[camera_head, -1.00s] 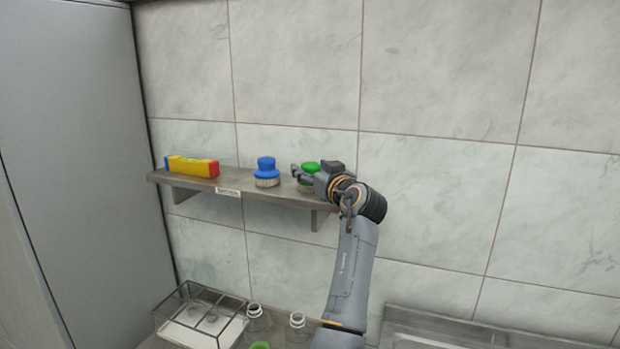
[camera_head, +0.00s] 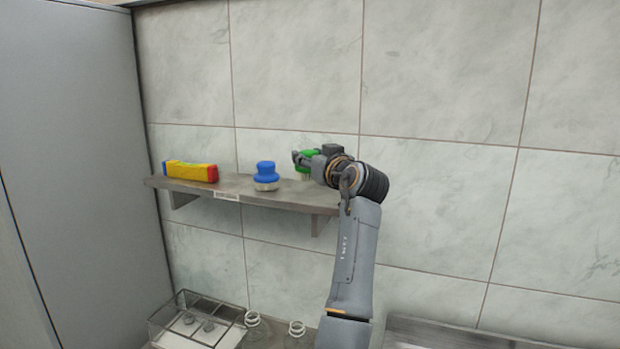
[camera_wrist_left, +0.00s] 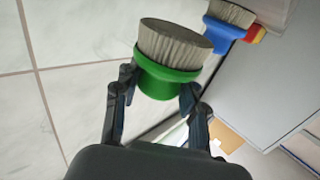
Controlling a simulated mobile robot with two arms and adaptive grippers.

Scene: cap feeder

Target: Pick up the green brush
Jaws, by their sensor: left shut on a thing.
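The green brush (camera_wrist_left: 165,80) has a round green body and pale bristles. In the left wrist view it sits between the two fingers of my left gripper (camera_wrist_left: 160,92), which is shut on the green body. In the head view the green brush (camera_head: 307,156) is mostly hidden behind my left gripper (camera_head: 305,158), at the right end of the shelf (camera_head: 230,190). The brush appears raised a little above the shelf board. My right gripper is in neither view.
A blue brush (camera_head: 265,175) stands on the shelf to the left of the green one. A red, yellow and blue block (camera_head: 190,171) lies farther left. A tiled wall is behind.

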